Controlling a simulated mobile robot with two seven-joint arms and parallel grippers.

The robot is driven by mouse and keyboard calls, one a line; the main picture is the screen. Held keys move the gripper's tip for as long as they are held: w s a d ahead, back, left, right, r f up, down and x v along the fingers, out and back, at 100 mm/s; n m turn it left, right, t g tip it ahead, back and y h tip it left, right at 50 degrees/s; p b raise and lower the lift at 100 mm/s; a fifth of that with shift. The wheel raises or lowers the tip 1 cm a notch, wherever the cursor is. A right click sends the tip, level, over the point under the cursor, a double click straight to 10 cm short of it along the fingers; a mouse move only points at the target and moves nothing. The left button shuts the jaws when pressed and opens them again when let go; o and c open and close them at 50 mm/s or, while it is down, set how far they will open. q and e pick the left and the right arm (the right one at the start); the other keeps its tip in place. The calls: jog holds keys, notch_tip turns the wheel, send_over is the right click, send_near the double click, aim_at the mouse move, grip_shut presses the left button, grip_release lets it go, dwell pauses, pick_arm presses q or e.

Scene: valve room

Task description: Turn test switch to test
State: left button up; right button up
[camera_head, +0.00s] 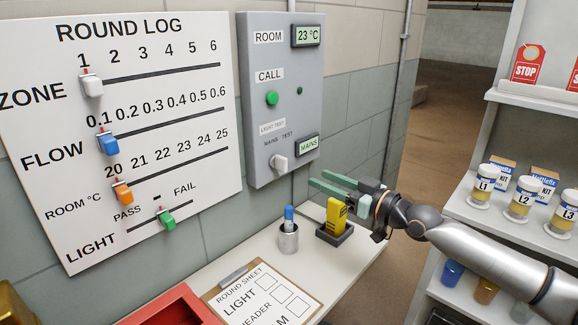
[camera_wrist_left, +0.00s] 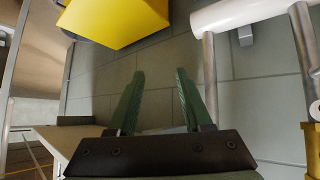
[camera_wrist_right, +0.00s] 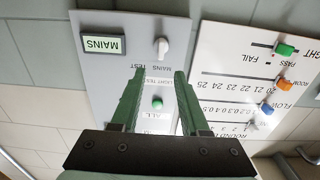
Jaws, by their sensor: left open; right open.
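In the right wrist view the panel is upside down, and the switch (camera_wrist_right: 162,47) lies just beyond the gap between the open fingers (camera_wrist_right: 159,72). My left gripper (camera_wrist_left: 161,72) is open and empty in the left wrist view; the head view does not show it.
Below the panel a white counter holds a metal cup (camera_head: 288,240) with a blue-topped item, a yellow device (camera_head: 336,215) in a dark holder, and a clipboard (camera_head: 262,297). Shelves with jars (camera_head: 483,184) stand right. A yellow object (camera_wrist_left: 118,20) and pipes surround my left gripper.

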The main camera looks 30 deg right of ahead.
aim_at(287, 164)
jog(key=shift+p+x, duration=0.5)
jog(key=shift+x, duration=4.95)
jog(key=shift+a, duration=0.1)
jog(key=shift+c, duration=0.2)
grip_shut()
